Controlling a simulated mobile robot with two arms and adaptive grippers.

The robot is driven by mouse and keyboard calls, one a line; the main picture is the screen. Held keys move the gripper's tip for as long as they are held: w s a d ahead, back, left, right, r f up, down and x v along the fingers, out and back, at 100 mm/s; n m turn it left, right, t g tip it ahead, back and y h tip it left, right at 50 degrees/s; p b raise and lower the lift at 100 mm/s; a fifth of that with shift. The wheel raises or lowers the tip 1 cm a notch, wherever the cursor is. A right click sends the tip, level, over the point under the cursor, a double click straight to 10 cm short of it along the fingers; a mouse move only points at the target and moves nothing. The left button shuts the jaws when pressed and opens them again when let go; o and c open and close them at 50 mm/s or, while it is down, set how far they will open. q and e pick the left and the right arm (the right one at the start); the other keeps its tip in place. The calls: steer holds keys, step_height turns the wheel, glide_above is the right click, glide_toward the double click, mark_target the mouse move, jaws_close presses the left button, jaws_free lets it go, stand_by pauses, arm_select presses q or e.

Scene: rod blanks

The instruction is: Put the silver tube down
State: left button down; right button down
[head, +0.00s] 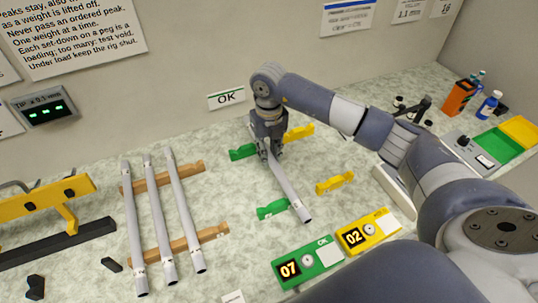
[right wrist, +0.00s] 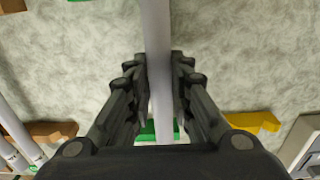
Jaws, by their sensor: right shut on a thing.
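My right gripper (head: 268,155) is shut around a silver tube (head: 290,193), which slants toward the front right. In the right wrist view the tube (right wrist: 158,50) runs between the two fingers (right wrist: 160,90). Three more silver tubes (head: 157,215) lie side by side on two brown wooden rests (head: 185,246) at the left. My left gripper is not in view.
Two yellow rests (head: 335,182) stand right of the held tube. A green counter box (head: 307,262) reading 07 and a yellow one (head: 367,233) reading 02 stand in front. A yellow rig (head: 45,192) is at far left. Bottles (head: 488,105) and bins stand at back right.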

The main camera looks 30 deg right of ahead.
step_height(320, 180, down, 2)
steer(key=shift+f+p, duration=0.1)
steer(key=shift+p, duration=0.2)
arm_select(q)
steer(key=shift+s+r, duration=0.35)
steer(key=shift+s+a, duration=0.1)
arm_select(e)
steer(key=shift+f, duration=0.25)
steer(key=c, duration=1.4)
jaws_free()
steer(key=shift+r, duration=0.1)
steer(key=shift+c, duration=0.2)
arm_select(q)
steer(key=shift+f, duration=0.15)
